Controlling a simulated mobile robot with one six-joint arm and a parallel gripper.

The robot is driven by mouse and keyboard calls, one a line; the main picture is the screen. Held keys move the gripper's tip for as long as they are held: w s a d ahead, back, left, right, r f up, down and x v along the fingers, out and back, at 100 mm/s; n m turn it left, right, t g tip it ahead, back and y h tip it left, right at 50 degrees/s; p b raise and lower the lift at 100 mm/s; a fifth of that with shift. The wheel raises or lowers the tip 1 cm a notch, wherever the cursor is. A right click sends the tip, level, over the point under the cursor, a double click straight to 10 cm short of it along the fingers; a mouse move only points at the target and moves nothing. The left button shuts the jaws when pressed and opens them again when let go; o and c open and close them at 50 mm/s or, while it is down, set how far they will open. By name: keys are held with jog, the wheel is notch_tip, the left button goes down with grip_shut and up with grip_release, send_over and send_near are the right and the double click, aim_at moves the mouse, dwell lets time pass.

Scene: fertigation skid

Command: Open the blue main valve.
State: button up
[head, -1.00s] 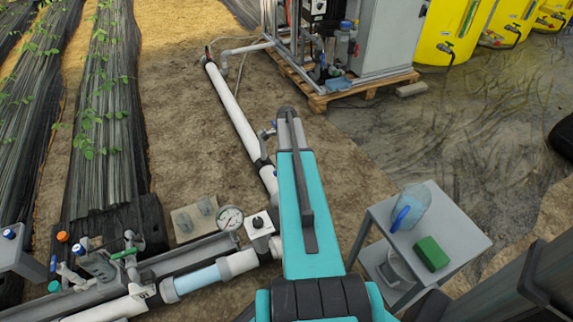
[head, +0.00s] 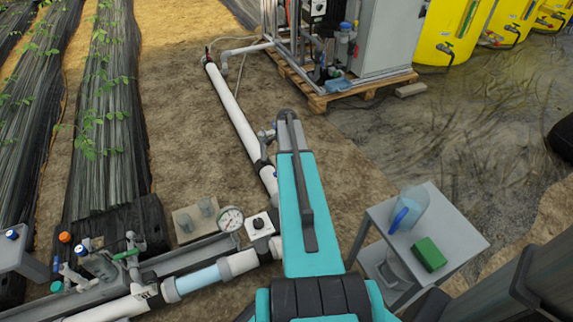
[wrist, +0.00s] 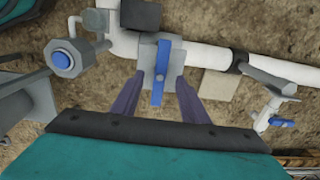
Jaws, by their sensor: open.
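The blue main valve's lever handle (wrist: 160,72) shows in the middle of the wrist view, on a grey valve body (wrist: 147,55) in the white pipe. The lever lies crosswise to the pipe. My gripper (wrist: 159,78) is open, with one dark finger on each side of the lever. Gaps show between the lever and both fingers; I cannot tell how far the fingertips are above it. In the head view my teal arm covers this valve and my gripper.
A small tap with a blue handle (wrist: 281,123) is on the pipe at right in the wrist view; a blue-topped round fitting (wrist: 62,58) is at left. In the head view, a pressure gauge (head: 230,219) stands left of my arm and a grey cart (head: 462,235) right.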

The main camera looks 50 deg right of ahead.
jog(key=shift+f, duration=0.15)
jog(key=shift+f+b, duration=0.6)
jog(key=shift+f, duration=1.45)
jog(key=shift+s+a+f, duration=0.1)
